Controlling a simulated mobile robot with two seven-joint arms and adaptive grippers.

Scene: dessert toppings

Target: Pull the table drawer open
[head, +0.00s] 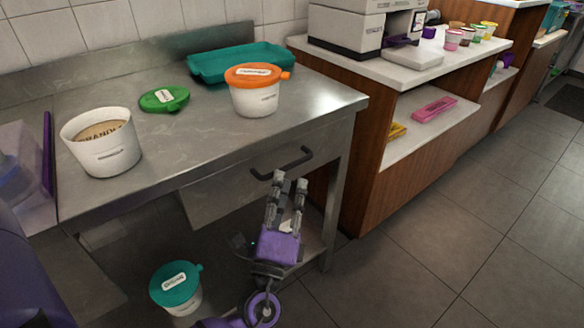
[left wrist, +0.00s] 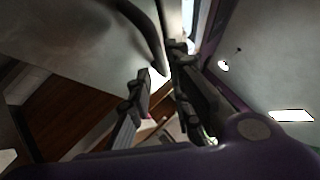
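The steel table drawer (head: 222,193) sits under the table top and looks shut. Its dark bar handle (head: 296,162) is on the front face. My left gripper (head: 289,180) points up at the handle from in front and below, its fingertips close to it. The two fingers are apart, with a gap between them. In the left wrist view the handle (left wrist: 146,36) comes down from the top, close to the fingertips of my left gripper (left wrist: 160,75). I cannot tell whether it lies between them or touches them. My right gripper is not in view.
On the steel table (head: 190,131) stand a white tub (head: 105,158), a green lid (head: 163,99), an orange-lidded tub (head: 256,98) and a teal tray (head: 240,64). A teal-lidded tub (head: 180,298) is below. A wooden counter (head: 400,143) stands right of the table.

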